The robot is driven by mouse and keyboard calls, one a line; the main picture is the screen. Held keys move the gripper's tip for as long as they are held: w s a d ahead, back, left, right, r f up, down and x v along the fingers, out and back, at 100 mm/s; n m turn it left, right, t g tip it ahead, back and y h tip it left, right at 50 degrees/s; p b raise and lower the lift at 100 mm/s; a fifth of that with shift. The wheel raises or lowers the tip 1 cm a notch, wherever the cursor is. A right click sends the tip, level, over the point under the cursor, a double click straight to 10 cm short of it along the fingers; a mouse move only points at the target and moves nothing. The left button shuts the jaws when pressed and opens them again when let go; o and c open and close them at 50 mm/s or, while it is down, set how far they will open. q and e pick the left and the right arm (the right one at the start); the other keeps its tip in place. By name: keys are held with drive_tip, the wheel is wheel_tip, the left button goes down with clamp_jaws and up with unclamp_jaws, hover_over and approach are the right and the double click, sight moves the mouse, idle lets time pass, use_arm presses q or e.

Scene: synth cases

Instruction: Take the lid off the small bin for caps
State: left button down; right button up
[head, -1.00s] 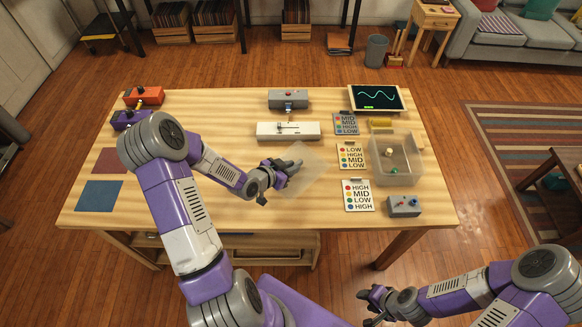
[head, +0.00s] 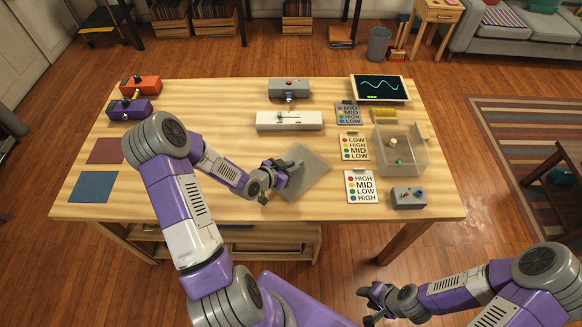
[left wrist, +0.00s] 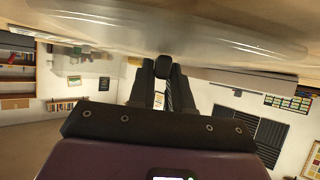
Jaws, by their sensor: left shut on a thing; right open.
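The small bin (head: 404,168) is a clear box at the right of the table. Its top is open, and a pale cap (head: 392,142) and a green cap (head: 399,161) show inside. The lid (head: 312,172), a thin see-through square sheet, is at mid-table, left of the bin and apart from it. My left gripper (head: 284,172) is shut on the lid's left part. In the left wrist view the lid (left wrist: 230,35) spans the top, at the fingertips (left wrist: 163,70). Whether the lid touches the table I cannot tell. My right gripper (head: 372,301) is open and empty, off the table's front edge.
A grey switch box (head: 408,197) is in front of the bin. A white slider box (head: 290,121) is behind the lid. Blue (head: 87,193) and reddish mats lie left. The table's front middle is clear.

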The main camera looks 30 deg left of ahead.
use_arm(q)
drive_tip(key=c, duration=1)
unclamp_jaws()
drive_tip(key=shift+s, duration=0.1)
drive_tip(key=p+v, duration=0.2)
drive_tip(key=v, duration=0.5)
drive_tip(key=shift+s+r, duration=0.15)
